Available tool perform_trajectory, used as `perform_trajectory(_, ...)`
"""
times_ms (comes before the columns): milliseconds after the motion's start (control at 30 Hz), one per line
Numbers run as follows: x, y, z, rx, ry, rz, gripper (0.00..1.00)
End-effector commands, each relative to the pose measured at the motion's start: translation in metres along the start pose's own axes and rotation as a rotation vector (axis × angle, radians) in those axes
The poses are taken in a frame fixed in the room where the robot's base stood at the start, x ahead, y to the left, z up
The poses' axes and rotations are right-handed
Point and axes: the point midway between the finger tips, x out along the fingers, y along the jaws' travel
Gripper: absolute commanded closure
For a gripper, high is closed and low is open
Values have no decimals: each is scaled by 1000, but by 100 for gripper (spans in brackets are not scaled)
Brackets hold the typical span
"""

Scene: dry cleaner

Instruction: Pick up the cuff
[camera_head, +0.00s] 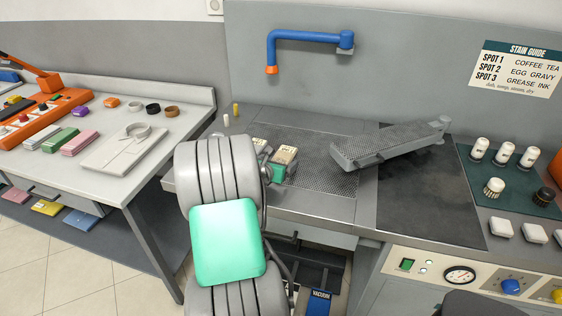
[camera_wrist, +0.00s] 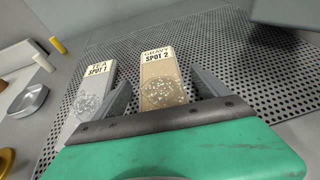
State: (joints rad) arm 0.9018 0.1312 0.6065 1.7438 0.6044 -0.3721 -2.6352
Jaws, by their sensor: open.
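Two flat, stained, labelled pieces that look like cuffs lie on the perforated board. The tan cuff marked GRAVY SPOT 2 (camera_wrist: 160,78) has a pale speckled stain; it also shows in the head view (camera_head: 286,154). The grey-white cuff marked TEA SPOT 1 (camera_wrist: 92,92) lies to its left and also shows in the head view (camera_head: 259,144). My gripper (camera_wrist: 163,82) is open, its fingers on either side of the tan cuff, the left finger between the two cuffs. Finger contact cannot be told. The tan cuff's near end is hidden behind my gripper.
The perforated board (camera_head: 315,150) is clear to the right, up to a tilted grey perforated arm (camera_head: 395,143). A metal dish (camera_wrist: 28,100) and two small pegs stand at the left. A blue pipe (camera_head: 300,37) hangs above.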

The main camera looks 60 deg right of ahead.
Motion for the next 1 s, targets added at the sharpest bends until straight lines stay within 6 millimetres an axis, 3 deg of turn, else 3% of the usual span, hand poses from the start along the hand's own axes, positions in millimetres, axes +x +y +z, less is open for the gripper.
perform_trajectory(133,0,0,0,0,0,0,16)
perform_trajectory(900,-1,0,0,1,0,0,79)
perform_trajectory(1000,-1,0,0,1,0,0,80)
